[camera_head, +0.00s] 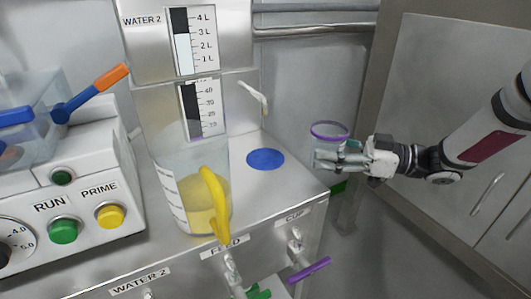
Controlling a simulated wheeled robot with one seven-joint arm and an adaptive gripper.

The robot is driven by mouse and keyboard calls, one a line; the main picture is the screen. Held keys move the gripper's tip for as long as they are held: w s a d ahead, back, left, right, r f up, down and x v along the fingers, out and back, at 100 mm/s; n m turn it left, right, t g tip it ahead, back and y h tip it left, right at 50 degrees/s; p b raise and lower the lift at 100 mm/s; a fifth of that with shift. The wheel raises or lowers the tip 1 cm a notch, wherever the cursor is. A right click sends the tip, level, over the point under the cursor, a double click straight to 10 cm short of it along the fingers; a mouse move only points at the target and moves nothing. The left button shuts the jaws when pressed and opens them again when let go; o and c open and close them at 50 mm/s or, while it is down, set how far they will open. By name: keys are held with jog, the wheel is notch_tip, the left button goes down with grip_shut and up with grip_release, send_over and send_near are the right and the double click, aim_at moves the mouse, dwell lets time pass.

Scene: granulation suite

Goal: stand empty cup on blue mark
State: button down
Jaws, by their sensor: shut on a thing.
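The cup (329,132) is clear with a purple rim and looks empty. My gripper (338,157) comes in from the right and is shut on the cup, which is upright. In the picture the cup is to the right of the counter's right edge. The blue mark (265,159) is a flat round disc on the steel counter top (262,185), left of the cup and apart from it. Nothing stands on the mark. The fingers hide part of the cup's lower side.
A clear jug (186,150) with a yellow handle and yellow contents stands left of the mark. A white tap lever (254,95) juts out behind the mark. A control box (75,190) is at the left. A purple valve handle (309,270) is below the counter's front edge.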

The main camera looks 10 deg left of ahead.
jog(key=a, duration=0.3)
jog(key=w+a+b, duration=0.1)
jog(key=a, duration=0.2)
jog(key=a+b, duration=0.1)
jog(key=a, duration=0.2)
jog(key=shift+w+a, duration=0.15)
jog(key=shift+w, duration=0.1)
jog(key=a, duration=0.1)
jog(key=a+b, duration=0.1)
jog(key=a, duration=0.2)
jog(key=shift+w+a+f+b, duration=0.2)
jog(key=shift+w+a+b, duration=0.1)
jog(key=shift+b, duration=0.1)
jog(key=shift+d+f, duration=0.1)
jog(key=shift+d, duration=0.05)
jog(key=shift+f, duration=0.2)
jog(key=c, duration=0.6)
grip_release()
